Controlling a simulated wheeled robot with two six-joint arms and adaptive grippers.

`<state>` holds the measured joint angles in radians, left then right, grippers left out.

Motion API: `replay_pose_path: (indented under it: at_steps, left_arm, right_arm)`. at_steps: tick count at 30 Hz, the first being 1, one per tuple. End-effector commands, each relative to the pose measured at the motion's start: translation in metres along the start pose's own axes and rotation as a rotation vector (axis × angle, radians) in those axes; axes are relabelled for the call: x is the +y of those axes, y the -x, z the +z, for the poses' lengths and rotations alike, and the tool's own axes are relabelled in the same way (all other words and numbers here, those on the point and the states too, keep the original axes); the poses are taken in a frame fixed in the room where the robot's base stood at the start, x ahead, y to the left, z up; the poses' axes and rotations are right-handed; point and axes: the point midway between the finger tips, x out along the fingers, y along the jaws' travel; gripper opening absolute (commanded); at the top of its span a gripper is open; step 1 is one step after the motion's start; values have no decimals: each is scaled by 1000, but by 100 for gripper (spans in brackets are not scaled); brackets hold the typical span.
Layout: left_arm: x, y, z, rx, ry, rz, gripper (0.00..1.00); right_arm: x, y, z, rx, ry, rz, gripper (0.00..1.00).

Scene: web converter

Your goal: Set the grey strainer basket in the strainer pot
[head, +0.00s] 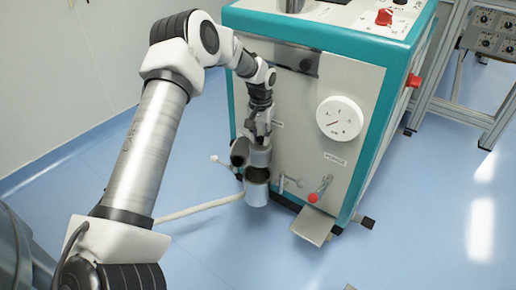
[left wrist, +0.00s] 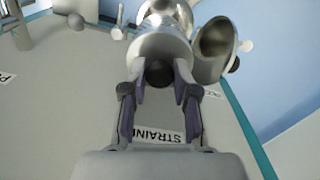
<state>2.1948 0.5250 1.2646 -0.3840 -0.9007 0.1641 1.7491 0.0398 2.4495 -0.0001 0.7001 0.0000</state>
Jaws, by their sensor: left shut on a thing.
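The grey strainer basket (head: 261,157) is a short metal cylinder, held just above the strainer pot (head: 256,193). The pot is a metal cylinder low on the machine's front, and its dark open mouth shows below the basket. My left gripper (head: 258,138) points down and is shut on the top of the basket. In the left wrist view its fingers (left wrist: 160,82) close around a dark round knob on the basket (left wrist: 158,45). The pot (left wrist: 172,11) shows beyond it, partly hidden by the basket. My right gripper is not in view.
The pot's round lid (head: 239,151) stands swung open close beside the basket; its hollow side shows in the left wrist view (left wrist: 214,50). The teal-framed machine panel (head: 300,130) is right behind. A small valve with a red knob (head: 313,197) and a pale pipe (head: 200,208) are nearby.

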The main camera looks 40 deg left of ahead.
Motion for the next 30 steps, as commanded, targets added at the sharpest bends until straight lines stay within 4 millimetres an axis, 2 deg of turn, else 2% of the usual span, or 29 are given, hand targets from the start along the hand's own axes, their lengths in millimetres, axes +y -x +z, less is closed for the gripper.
replay_pose_path:
  at_steps: [1, 5, 12, 15, 20, 26, 30]
  left_arm:
    - [-7, -8, -2, 2, 12, 2, 0]
    - [-12, -26, -1, -2, 19, -1, 0]
    - [-11, -103, -1, -1, 17, -1, 0]
    - [-11, -127, -2, -1, 17, -1, 0]
    - [-10, -144, -2, 0, 17, 0, 0]
    - [-10, -182, -2, 0, 16, -1, 0]
    - [-10, -183, -2, 2, 16, 1, 0]
  right_arm:
    - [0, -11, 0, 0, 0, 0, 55]
    - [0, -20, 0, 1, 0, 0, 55]
    - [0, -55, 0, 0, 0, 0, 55]
    - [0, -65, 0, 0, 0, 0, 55]
    - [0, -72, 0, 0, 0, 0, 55]
    - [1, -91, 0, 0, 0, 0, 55]
    - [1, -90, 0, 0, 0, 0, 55]
